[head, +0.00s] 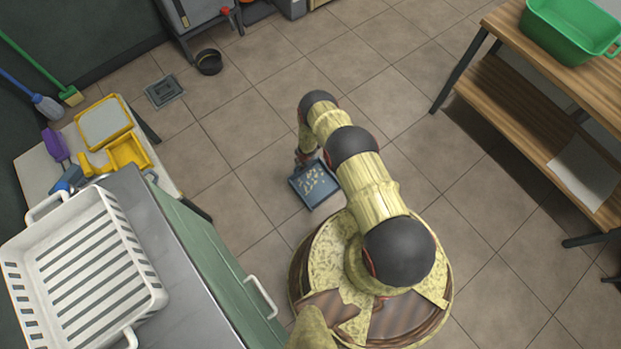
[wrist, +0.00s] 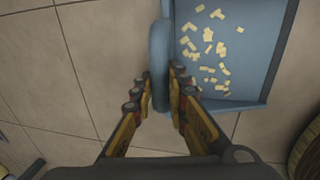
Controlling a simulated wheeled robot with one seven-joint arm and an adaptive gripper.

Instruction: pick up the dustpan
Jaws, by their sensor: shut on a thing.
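The blue dustpan (head: 314,185) is low over the tiled floor, just left of my arm in the head view. Several small pale yellow pieces lie in its pan. In the wrist view the dustpan (wrist: 240,85) fills the upper right, with its handle (wrist: 159,60) running down along its left side. My gripper (wrist: 159,88) is shut on the handle, one finger on each side. In the head view my gripper (head: 302,158) is mostly hidden by my arm. I cannot tell whether the dustpan touches the floor.
A green-fronted cabinet (head: 221,262) with a white slatted basket (head: 82,262) stands at the lower left. A wooden shelf table (head: 545,60) with a green tub (head: 570,30) is at the right. A black bowl (head: 209,62) and a floor drain (head: 164,91) lie beyond.

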